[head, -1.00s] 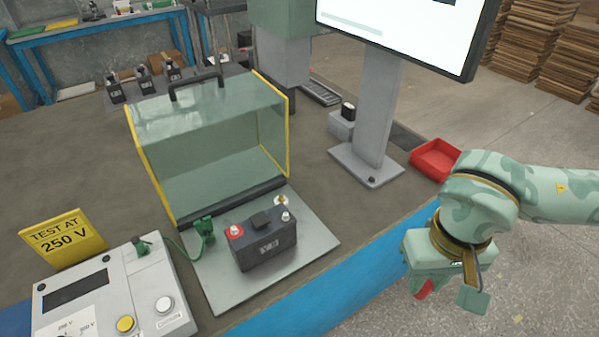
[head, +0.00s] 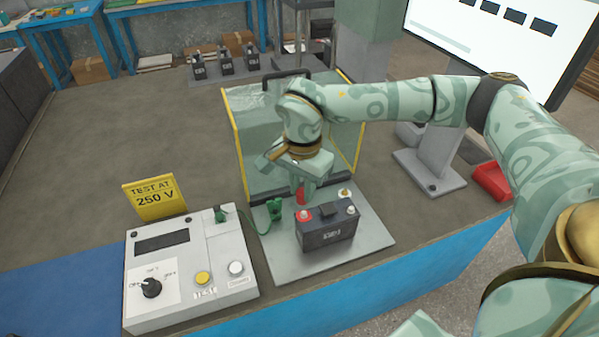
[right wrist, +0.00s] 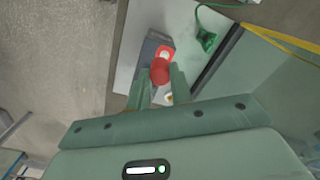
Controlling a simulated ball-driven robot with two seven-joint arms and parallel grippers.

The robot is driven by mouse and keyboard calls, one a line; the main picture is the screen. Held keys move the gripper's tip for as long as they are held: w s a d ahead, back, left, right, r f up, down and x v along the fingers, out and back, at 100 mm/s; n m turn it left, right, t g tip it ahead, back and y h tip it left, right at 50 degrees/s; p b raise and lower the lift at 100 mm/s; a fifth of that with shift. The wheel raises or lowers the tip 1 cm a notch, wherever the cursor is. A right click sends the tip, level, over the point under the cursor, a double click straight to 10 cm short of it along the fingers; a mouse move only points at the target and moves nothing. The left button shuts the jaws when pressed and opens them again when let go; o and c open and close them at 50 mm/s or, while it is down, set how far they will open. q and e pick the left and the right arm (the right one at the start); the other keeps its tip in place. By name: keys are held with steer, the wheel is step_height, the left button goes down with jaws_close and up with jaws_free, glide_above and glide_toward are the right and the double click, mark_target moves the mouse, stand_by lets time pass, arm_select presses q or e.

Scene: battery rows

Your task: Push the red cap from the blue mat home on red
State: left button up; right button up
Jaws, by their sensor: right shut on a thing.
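The dark battery (head: 325,236) stands on a light grey plate (head: 375,238). Its left post has a red base (head: 305,214); its right post is bare metal. My right gripper (head: 299,190) is shut on the red cap (head: 301,196), just behind and above the red post. In the right wrist view the cap (right wrist: 160,73) sits between the fingers, partly overlapping the battery's red post (right wrist: 165,53). I cannot tell whether cap and post touch. The blue mat (head: 60,285) lies at the left and its visible part is bare. My left gripper is out of view.
A clear yellow-edged guard (head: 236,145) stands raised behind the battery. A green clip (head: 274,209) with a cable is left of the battery. The tester (head: 190,265), a yellow 250 V sign (head: 155,197) and a red bin (head: 491,182) stand around.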

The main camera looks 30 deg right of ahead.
steer(key=shift+w+d+r+m, duration=0.1)
steer(key=shift+w+d+m, duration=0.4)
steer(key=shift+m, duration=0.2)
step_height(320, 180, down, 3)
steer(key=shift+w+d+r+m+b, duration=0.1)
steer(key=shift+d+r+m+b, duration=0.15)
steer(key=shift+b, duration=0.8)
steer(key=shift+a+f+b, duration=0.1)
steer(key=shift+f+b, duration=1.05)
steer(key=shift+f, duration=0.05)
steer(key=shift+r, duration=0.1)
steer(key=shift+p, duration=0.5)
steer(key=shift+p, duration=0.4)
